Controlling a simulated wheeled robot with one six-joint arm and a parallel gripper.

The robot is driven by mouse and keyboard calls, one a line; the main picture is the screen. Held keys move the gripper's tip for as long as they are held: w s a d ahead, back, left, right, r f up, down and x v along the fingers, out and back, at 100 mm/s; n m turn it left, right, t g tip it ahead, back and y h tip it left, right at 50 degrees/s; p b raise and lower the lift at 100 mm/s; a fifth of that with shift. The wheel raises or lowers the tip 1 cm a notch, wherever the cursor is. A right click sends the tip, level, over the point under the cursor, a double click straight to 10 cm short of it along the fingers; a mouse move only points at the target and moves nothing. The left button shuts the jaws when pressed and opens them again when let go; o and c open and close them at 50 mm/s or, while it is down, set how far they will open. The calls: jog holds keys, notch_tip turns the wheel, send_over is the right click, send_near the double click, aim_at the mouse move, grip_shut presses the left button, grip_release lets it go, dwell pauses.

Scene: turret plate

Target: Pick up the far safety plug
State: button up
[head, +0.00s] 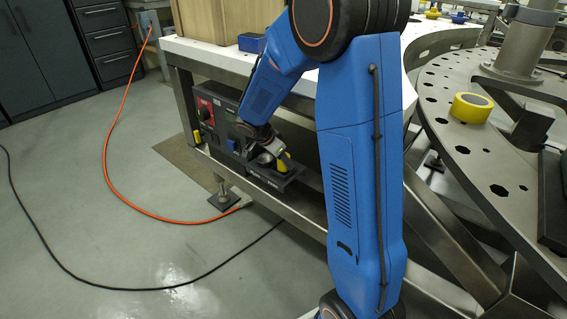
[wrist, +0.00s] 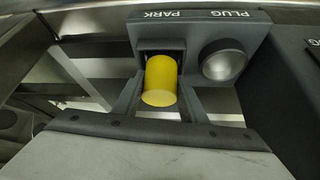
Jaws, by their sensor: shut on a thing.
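A yellow safety plug (wrist: 160,82) stands between my two fingers in the wrist view, its far end at a recess in the dark block marked PLUG PARK (wrist: 190,17). My gripper (wrist: 158,92) is shut on it, one finger on each side. In the head view, my gripper (head: 277,158) is low at the black unit beneath the white bench, with the held yellow plug (head: 285,161) partly hidden by it. Another yellow piece (head: 197,137) shows on the front of the black unit, below a red panel. I cannot tell whether the held plug is clear of its seat.
A round grey fitting (wrist: 224,61) sits on the block right beside the held plug. The white bench top (head: 200,52) overhangs the black unit (head: 228,122). A round metal plate (head: 450,140) with a yellow ring (head: 471,107) stands right. An orange cable (head: 120,190) crosses the floor.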

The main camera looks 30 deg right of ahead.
jog(key=shift+r, duration=0.65)
notch_tip(320, 180, up, 2)
jog(key=shift+a+r, duration=0.1)
jog(key=shift+r, duration=0.1)
jog(key=s+a, duration=0.3)
jog(key=a, duration=1.4)
jog(key=s+d+r+n+t, duration=0.15)
jog(key=s+d, duration=0.25)
jog(key=d, duration=0.4)
jog(key=s+d+r+n+t, duration=0.1)
jog(key=s+d+r+n, duration=0.2)
jog(key=d, duration=0.4)
jog(key=w+a+f, duration=0.1)
jog(key=w, duration=1.8)
jog(key=shift+y, duration=0.4)
jog(key=shift+s+a+f, duration=0.1)
jog(key=shift+s+f, duration=0.05)
jog(key=shift+f, duration=1.55)
jog(key=shift+s+a+f, duration=0.1)
jog(key=shift+f, duration=1.55)
jog(key=shift+w+f, duration=0.15)
jog(key=shift+f, duration=0.15)
